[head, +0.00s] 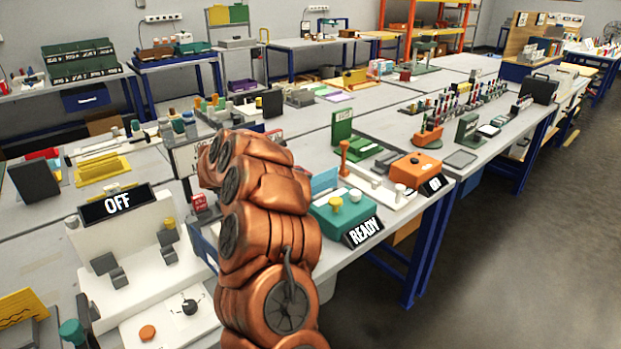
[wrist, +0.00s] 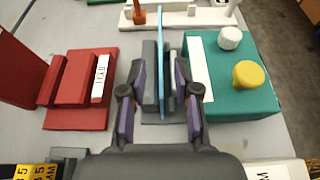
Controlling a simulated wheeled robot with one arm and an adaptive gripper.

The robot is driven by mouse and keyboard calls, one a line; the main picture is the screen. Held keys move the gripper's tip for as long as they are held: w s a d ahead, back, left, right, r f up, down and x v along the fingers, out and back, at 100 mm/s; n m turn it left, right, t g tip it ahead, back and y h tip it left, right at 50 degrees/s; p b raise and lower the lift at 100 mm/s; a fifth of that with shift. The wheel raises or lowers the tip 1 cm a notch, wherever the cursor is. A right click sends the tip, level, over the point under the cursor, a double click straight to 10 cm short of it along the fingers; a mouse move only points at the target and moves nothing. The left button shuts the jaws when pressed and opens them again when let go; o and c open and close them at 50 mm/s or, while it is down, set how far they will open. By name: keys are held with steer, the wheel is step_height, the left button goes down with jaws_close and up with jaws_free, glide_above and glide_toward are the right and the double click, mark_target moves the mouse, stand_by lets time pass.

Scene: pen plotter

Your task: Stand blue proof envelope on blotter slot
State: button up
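The blue proof envelope (wrist: 161,60) is a thin light blue panel. In the wrist view it stands upright, nearly edge-on, between grey blocks (wrist: 149,88) that look like the slot; whether this is the blotter slot I cannot tell. In the head view the envelope (head: 324,181) shows partly, just right of my arm. My gripper (wrist: 160,72) has its fingers apart, one on each side of the envelope, with gaps visible on both sides. The envelope's lower edge is hard to see. My arm hides the gripper in the head view.
A teal box (wrist: 235,80) with white and yellow knobs stands close on the right. A red stepped block (wrist: 80,90) stands on the left. A READY sign (head: 363,231) fronts the teal box, near the table edge. An OFF sign (head: 117,204) stands at left.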

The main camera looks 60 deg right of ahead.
steer(key=shift+b+v, duration=0.35)
steer(key=shift+v, duration=2.35)
